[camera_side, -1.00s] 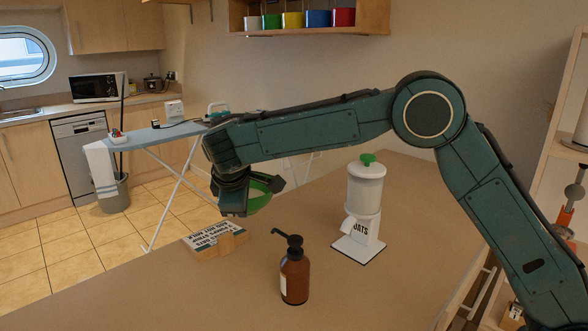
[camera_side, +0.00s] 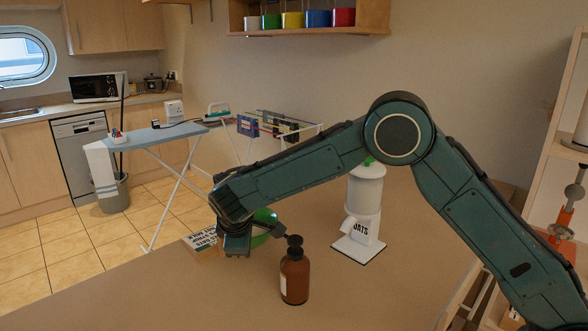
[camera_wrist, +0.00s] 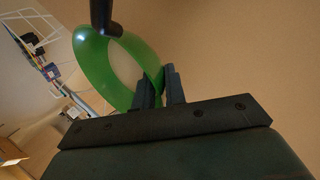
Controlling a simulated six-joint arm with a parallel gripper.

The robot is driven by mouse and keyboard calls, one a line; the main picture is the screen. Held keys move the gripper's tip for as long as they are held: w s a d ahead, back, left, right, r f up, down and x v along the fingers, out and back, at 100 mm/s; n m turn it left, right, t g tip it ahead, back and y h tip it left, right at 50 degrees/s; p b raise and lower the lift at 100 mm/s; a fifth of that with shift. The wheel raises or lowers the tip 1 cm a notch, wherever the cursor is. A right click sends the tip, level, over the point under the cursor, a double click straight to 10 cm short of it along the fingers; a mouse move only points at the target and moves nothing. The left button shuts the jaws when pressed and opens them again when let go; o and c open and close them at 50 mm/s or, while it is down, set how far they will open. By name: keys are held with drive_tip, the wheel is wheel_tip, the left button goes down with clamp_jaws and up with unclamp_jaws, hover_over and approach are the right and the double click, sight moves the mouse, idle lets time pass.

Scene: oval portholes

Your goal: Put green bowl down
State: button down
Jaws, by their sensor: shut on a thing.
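The green bowl (camera_side: 264,222) is partly hidden behind my gripper in the side view. My gripper (camera_side: 237,250) is low near the tabletop, left of the brown pump bottle. In the wrist view my gripper (camera_wrist: 160,88) is shut on the near rim of the green bowl (camera_wrist: 92,65). The bowl looks tilted there, its opening partly turned to the camera. A dark rounded shape (camera_wrist: 102,15) covers part of the bowl at the top. I cannot tell whether the bowl touches the table.
The brown pump bottle (camera_side: 294,274) stands close to the right of my gripper. A white oats dispenser (camera_side: 362,215) stands further back. A sign block (camera_side: 200,241) lies just left of my gripper. The table (camera_side: 190,300) is clear at the front left.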

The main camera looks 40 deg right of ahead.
drive_tip(key=shift+f, duration=0.85)
drive_tip(key=shift+f, duration=0.1)
drive_tip(key=c, duration=1.5)
unclamp_jaws()
drive_tip(key=shift+o, duration=0.2)
drive_tip(key=v, duration=1.2)
drive_tip(key=shift+d, duration=0.1)
